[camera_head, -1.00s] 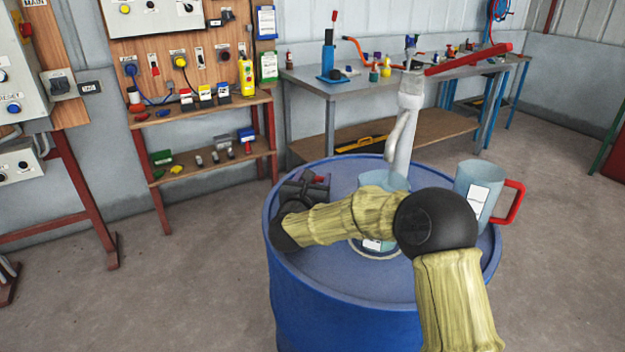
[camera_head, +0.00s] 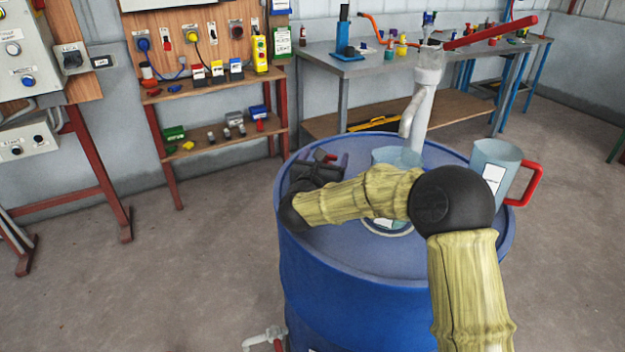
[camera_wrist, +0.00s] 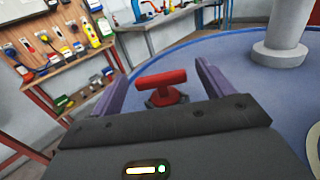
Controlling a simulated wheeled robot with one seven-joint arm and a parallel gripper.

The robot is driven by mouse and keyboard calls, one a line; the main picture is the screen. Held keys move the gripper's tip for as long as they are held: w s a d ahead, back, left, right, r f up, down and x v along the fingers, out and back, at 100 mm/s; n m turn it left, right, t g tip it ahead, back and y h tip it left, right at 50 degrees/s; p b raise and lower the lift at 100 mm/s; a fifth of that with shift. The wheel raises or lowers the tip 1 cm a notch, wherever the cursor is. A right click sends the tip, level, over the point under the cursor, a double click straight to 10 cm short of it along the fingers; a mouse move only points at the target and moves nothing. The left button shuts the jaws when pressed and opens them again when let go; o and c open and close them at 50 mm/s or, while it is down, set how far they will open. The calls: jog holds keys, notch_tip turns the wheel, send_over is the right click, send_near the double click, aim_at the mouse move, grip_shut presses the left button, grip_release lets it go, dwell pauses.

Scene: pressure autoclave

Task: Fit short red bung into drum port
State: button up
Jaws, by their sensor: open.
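The short red bung (camera_wrist: 161,86) shows in the wrist view, with a T-shaped red top above a dark base at the drum lid. In the head view only a bit of red (camera_head: 322,156) shows by my gripper (camera_head: 325,165). My gripper is open; its two purple fingers stand on either side of the bung in the wrist view (camera_wrist: 160,88), apart from it. The blue drum (camera_head: 345,285) stands upright below my arm. The drum port cannot be made out; whether the bung sits in it cannot be told.
A pump (camera_head: 418,105) with a red handle rises from the drum lid. A jug (camera_head: 492,175) with a red handle and another pale vessel (camera_head: 397,157) stand on the lid. A workbench (camera_head: 370,68) and a shelf rack (camera_head: 215,148) are behind.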

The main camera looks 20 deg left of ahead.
jog(key=s, duration=0.5)
jog(key=s+d, duration=0.1)
jog(key=s, duration=1)
jog(key=shift+s+d+b, duration=0.15)
jog(key=shift+s+b, duration=0.15)
jog(key=shift+b, duration=0.1)
jog(key=shift+r, duration=0.15)
notch_tip(320, 180, up, 10)
jog(key=p, duration=1)
jog(key=shift+w, duration=0.15)
